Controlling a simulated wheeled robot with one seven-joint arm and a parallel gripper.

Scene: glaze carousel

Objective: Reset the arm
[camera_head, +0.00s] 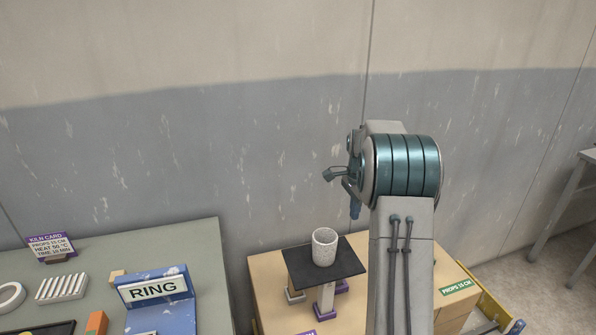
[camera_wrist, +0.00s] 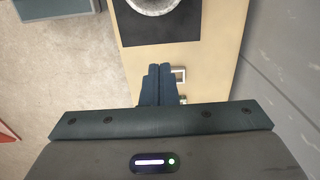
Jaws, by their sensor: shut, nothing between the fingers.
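My gripper (camera_wrist: 159,72) shows in the wrist view with its two dark blue fingers together and nothing between them. It is above the wooden bench, in front of a dark square shelf (camera_wrist: 133,28) that carries a speckled cup. In the head view my arm stands raised at the right of centre, and its teal joint hides most of the gripper. The speckled grey cup (camera_head: 325,246) stands upright on the dark shelf (camera_head: 301,264), to the left of my arm. The cup is cut off by the top edge of the wrist view (camera_wrist: 153,5). The fingers are apart from it.
The shelf rests on props on the wooden bench (camera_head: 268,290). A green table (camera_head: 195,245) at the left holds a kiln card (camera_head: 50,247), a blue RING stand (camera_head: 155,290), white rods (camera_head: 62,288) and a white ring (camera_head: 10,296). A wall stands behind. Floor is open at right.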

